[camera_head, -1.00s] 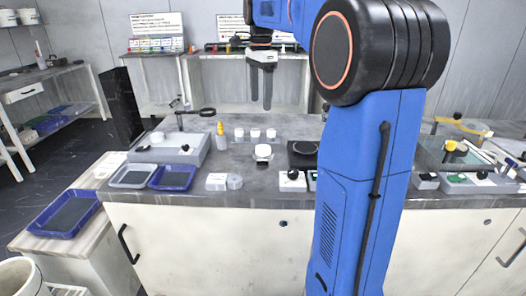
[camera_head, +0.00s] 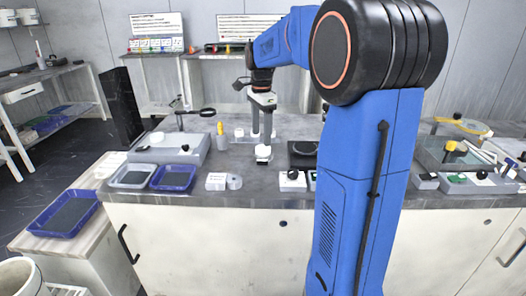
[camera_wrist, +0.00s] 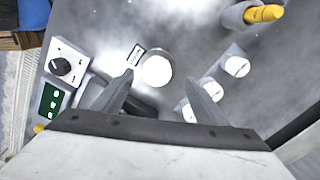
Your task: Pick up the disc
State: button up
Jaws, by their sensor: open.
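A round white disc (camera_head: 263,151) sits on a small holder near the front middle of the bench. In the wrist view the disc (camera_wrist: 157,70) shows from above, beside a small label. My gripper (camera_head: 263,136) is open, pointing down, just above or behind this disc. In the wrist view my gripper (camera_wrist: 159,78) has its two fingertips apart, with the disc between them in the picture. The fingers appear empty, and I cannot tell the exact height gap. A row of smaller white round pieces (camera_wrist: 213,90) lies to the right in the wrist view, partly behind a finger.
A bottle with a yellow tip (camera_head: 222,135) stands left of the gripper. A black square plate (camera_head: 303,150) lies to the right. A box with a black knob (camera_head: 292,180) is at the front edge. Blue trays (camera_head: 174,178) and a grey machine (camera_head: 181,148) are at left.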

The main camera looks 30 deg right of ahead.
aim_at(263, 148)
jog(key=shift+s+d+f, duration=0.1)
jog(key=shift+s+f, duration=0.1)
jog(key=shift+f, duration=1)
jog(key=shift+s+f, duration=0.15)
jog(key=shift+f, duration=1)
jog(key=shift+c, duration=0.2)
jog(key=c, duration=1.3)
jog(key=shift+o, duration=0.2)
jog(key=shift+r, duration=0.15)
